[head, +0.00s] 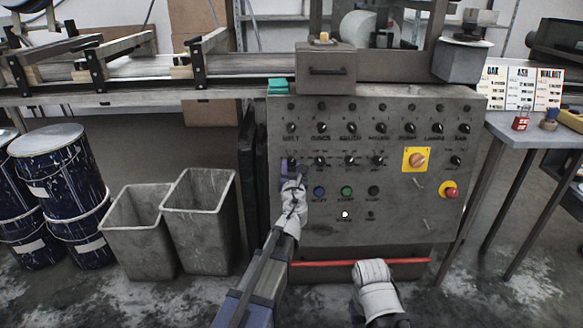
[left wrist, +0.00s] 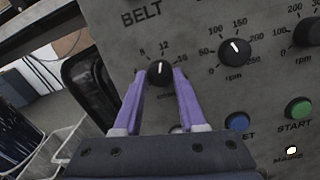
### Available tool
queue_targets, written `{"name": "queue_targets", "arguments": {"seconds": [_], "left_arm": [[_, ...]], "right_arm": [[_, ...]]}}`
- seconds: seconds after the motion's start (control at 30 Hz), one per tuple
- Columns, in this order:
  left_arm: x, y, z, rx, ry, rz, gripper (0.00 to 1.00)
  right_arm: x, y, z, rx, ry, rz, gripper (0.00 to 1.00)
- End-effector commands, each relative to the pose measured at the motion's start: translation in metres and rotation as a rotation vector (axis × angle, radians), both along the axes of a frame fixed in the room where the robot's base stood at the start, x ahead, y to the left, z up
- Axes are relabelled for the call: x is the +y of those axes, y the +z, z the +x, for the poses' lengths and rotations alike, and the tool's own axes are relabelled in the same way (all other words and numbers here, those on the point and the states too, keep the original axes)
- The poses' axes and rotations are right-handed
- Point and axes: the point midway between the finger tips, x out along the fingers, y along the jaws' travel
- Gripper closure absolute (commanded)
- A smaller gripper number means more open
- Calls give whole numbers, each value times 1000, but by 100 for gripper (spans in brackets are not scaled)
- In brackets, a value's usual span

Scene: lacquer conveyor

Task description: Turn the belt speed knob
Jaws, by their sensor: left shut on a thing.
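The belt speed knob (left wrist: 159,72) is black and round with a white pointer mark, and it sits under the word BELT on the grey control panel (head: 440,110). In the left wrist view its mark points nearly straight up, close to the 12 on its scale. My left gripper (left wrist: 158,82) has its purple fingers on both sides of the knob, shut on it. In the head view the left gripper (head: 287,172) is at the panel's left edge and mostly covers the knob. My right gripper (head: 372,275) is low before the panel; its fingers are hidden.
Other black knobs, a blue button (head: 319,192), a green START button (head: 346,192), a yellow-backed rotary switch (head: 416,160) and a red stop button (head: 450,192) share the panel. A red bar (head: 330,263) runs below. Grey bins (head: 200,220) stand left.

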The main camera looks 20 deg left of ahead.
Motion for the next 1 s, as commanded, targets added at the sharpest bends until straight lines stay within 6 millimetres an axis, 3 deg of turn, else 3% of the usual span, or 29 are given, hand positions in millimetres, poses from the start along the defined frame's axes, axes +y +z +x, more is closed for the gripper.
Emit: {"name": "queue_targets", "arguments": {"seconds": [0.03, 0.23, 0.67, 1.0], "left_arm": [[0, 0, 0, 0, 0, 0, 77], [0, 0, 0, 0, 0, 0, 100], [0, 0, 0, -12, 8, -42, 100], [-2, 2, 1, -79, 52, -279, 100]], "right_arm": [[0, 0, 0, 0, 0, 0, 50], [0, 0, 0, 0, 0, 0, 50], [0, 1, 0, 0, 0, 0, 50], [0, 5, 0, 0, 1, 0, 50]]}}
